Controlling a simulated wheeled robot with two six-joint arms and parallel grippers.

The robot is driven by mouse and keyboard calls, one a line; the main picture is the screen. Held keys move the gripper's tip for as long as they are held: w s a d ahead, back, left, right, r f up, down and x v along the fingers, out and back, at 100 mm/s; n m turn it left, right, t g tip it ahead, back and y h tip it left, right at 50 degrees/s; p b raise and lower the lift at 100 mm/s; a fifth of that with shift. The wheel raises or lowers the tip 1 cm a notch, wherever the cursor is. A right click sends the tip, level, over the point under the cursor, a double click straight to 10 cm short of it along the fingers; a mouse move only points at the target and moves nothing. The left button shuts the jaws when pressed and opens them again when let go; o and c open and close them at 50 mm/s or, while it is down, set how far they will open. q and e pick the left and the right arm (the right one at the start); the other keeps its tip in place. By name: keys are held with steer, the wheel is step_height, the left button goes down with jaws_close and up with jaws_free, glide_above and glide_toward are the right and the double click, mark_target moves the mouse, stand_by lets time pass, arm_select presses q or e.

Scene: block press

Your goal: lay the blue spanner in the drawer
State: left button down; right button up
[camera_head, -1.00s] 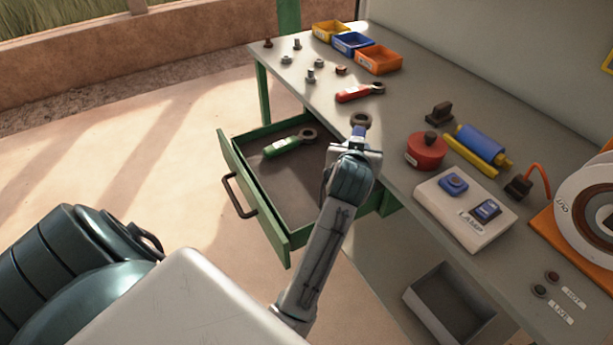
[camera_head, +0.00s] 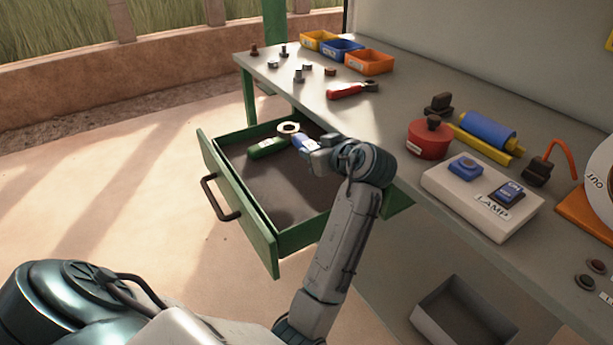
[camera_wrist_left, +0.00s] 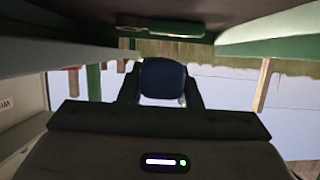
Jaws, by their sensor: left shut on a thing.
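The blue spanner (camera_head: 303,143) is held in my left gripper (camera_head: 316,152), with its pale ring end pointing out to the left, over the open drawer (camera_head: 262,236). Its blue handle (camera_wrist_left: 163,78) shows between the two dark fingers of the left gripper (camera_wrist_left: 160,95) in the left wrist view. The green-walled drawer has a dark floor and a green spanner (camera_head: 267,148) lying in its back part. The blue spanner's ring overlaps the green spanner in the head view; how far above the drawer floor it hangs I cannot tell. My right gripper is not in view.
The workbench (camera_head: 395,120) carries a red spanner (camera_head: 347,91), small bolts, coloured bins (camera_head: 342,48), a red round tin (camera_head: 428,141), a blue cylinder (camera_head: 487,130) and a lamp switch box (camera_head: 480,199). A grey open bin (camera_head: 462,310) stands below. The drawer's front part is bare.

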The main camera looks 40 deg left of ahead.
mark_target(315, 184)
arm_select(q)
step_height(315, 184, down, 8)
steer(key=shift+r, duration=0.25)
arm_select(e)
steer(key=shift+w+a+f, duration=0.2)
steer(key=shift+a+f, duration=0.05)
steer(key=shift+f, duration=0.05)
arm_select(q)
steer(key=shift+f+b, duration=0.1)
steer(key=shift+b, duration=0.2)
steer(key=c, duration=1)
jaws_free()
steer(key=shift+c, duration=0.2)
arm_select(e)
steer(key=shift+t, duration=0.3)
